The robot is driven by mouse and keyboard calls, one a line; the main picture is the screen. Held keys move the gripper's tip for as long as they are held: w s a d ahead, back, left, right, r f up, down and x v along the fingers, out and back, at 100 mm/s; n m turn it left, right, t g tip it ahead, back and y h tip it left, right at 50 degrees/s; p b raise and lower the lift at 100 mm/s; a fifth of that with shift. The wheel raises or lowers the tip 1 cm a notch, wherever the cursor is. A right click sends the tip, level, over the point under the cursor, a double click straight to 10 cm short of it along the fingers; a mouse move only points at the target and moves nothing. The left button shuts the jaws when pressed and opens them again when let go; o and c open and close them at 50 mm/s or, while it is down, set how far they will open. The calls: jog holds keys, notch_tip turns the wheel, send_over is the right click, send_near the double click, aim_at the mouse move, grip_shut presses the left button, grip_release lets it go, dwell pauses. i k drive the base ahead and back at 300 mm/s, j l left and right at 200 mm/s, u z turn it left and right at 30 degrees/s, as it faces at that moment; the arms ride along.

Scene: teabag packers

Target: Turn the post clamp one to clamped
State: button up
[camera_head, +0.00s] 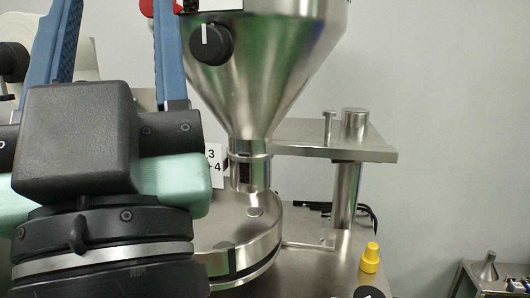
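My gripper (115,20) rises at the left, with its two blue fingers wide apart and wall visible between them. Their tips are cut off by the top edge. No post clamp can be identified for certain. A black round knob (211,45) with a white pointer line, pointing about straight up, sits on the front left of the steel hopper. It is to the right of my right finger and apart from it. Another black knob (369,292) is partly cut off at the bottom edge. A steel post (345,188) carries a flat plate (375,150) at right.
The steel hopper (270,65) narrows down to a round steel drum (240,235), partly hidden by my arm. A yellow knob (370,257) stands on the bench at right. A red part (147,7) shows at the top. Wall space at right is clear.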

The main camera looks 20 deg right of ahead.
aim_at(357, 163)
jog(key=i+l, duration=0.1)
jog(key=l, duration=0.35)
jog(key=i+l+z, duration=0.1)
jog(key=l, duration=0.3)
jog(key=i+l, duration=0.15)
jog(key=l, duration=0.3)
jog(key=i+l, duration=0.1)
jog(key=l, duration=0.35)
jog(key=i+l+z, duration=0.1)
jog(key=l, duration=0.3)
jog(key=i+l, duration=0.15)
jog(key=l, duration=0.3)
jog(key=i+l, duration=0.15)
jog(key=l, duration=0.25)
jog(key=k+z, duration=0.05)
